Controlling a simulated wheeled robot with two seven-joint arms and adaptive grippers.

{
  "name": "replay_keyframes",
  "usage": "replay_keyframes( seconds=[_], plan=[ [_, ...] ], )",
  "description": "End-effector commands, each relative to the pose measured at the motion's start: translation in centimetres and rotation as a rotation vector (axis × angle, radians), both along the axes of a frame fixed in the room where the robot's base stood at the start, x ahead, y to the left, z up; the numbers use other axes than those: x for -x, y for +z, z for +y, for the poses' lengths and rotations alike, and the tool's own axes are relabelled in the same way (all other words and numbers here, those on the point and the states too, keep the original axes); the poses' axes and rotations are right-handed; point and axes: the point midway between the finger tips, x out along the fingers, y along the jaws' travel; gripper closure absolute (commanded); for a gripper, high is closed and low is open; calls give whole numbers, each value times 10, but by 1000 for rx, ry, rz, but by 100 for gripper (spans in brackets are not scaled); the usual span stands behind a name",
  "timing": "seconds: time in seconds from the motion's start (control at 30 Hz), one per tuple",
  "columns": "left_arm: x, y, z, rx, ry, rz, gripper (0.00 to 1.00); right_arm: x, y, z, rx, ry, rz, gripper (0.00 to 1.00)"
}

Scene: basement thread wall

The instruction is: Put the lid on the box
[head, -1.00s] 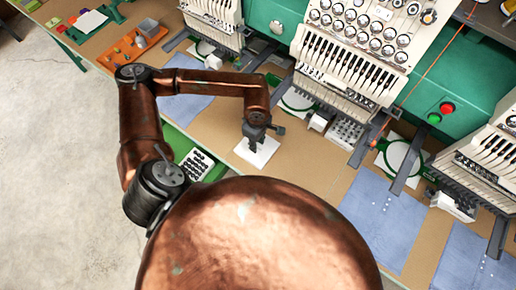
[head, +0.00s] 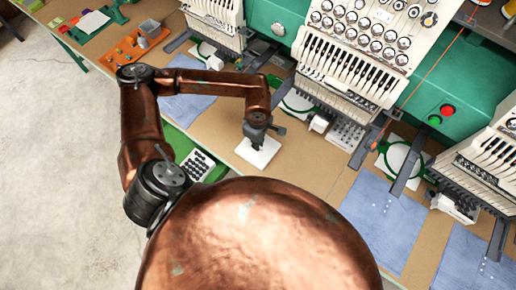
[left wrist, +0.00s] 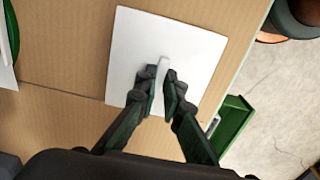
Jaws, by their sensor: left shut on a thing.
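The lid is a flat white square plate (head: 258,155) with a raised white grip in its middle. It also shows from above in the left wrist view (left wrist: 185,45). My left gripper (head: 258,132) points down at it, and in the left wrist view the fingers (left wrist: 163,90) are shut on the raised grip. The lid is over the brown worktop near its front edge. I cannot tell whether it touches the surface below. No box shows under the lid, and I cannot say for sure which thing is the box. My right gripper is out of view.
Embroidery machines (head: 350,50) line the back of the worktop. A green drawer (head: 215,172) with a tray of dark round pieces (head: 197,164) sticks out at the front edge. Blue cloths (head: 385,220) lie to the right. An orange tray (head: 128,48) stands far left.

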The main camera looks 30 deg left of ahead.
Motion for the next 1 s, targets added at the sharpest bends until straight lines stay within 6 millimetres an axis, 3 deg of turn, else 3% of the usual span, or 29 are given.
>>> replay_keyframes(
  seconds=[0.63,1.0],
  plan=[
    [-1,52,0,0,-1,-3,100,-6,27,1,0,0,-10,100],
    [0,55,0,0,-2,0,100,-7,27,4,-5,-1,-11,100]
  ],
)
